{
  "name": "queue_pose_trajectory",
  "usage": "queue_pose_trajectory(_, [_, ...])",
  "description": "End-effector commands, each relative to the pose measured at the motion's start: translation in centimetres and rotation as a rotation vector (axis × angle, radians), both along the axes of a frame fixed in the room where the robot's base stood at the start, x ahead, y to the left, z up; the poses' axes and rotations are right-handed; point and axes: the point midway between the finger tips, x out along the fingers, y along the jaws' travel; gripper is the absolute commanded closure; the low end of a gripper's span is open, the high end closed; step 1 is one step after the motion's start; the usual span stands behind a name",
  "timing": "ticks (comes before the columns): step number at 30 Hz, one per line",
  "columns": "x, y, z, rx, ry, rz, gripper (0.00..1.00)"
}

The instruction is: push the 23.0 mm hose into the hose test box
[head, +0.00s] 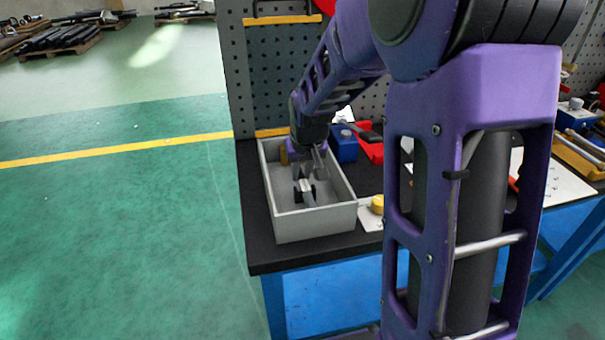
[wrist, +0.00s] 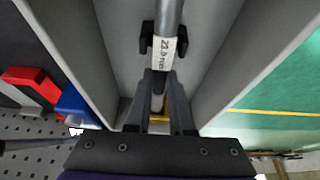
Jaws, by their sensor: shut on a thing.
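A grey open-topped box (head: 315,222) stands on the left end of the bench; I take it for the hose test box. Its grey wall (wrist: 90,50) also shows in the wrist view. A grey hose (wrist: 167,18) with a white label is inside it. The label ends in "mm", but its number is not surely legible. A black clip (wrist: 148,38) sits at the hose, ahead of my fingers. My gripper (wrist: 163,78) is shut on the hose, just behind the label. In the head view my gripper (head: 308,163) reaches down inside the box; the grip is partly hidden.
A blue block (head: 344,148) and a red holder (head: 370,150) stand right of the box. A yellow round part (head: 377,204) lies by its right wall. A pegboard (head: 270,75) rises behind. Open green floor (head: 120,250) lies to the left.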

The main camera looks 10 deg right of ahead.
Motion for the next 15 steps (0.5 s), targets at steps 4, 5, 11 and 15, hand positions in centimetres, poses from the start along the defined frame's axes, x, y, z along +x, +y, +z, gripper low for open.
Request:
queue_pose_trajectory(4, [0.5,0.0,0.1,0.000,-0.002,0.000,1.00])
queue_pose_trajectory(5, [0.6,0.0,0.0,0.000,-0.002,0.000,1.00])
queue_pose_trajectory(11, [1.1,0.0,0.0,0.000,-0.002,0.000,1.00])
queue_pose_trajectory(15, [1.2,0.0,0.0,0.000,-0.002,0.000,1.00])
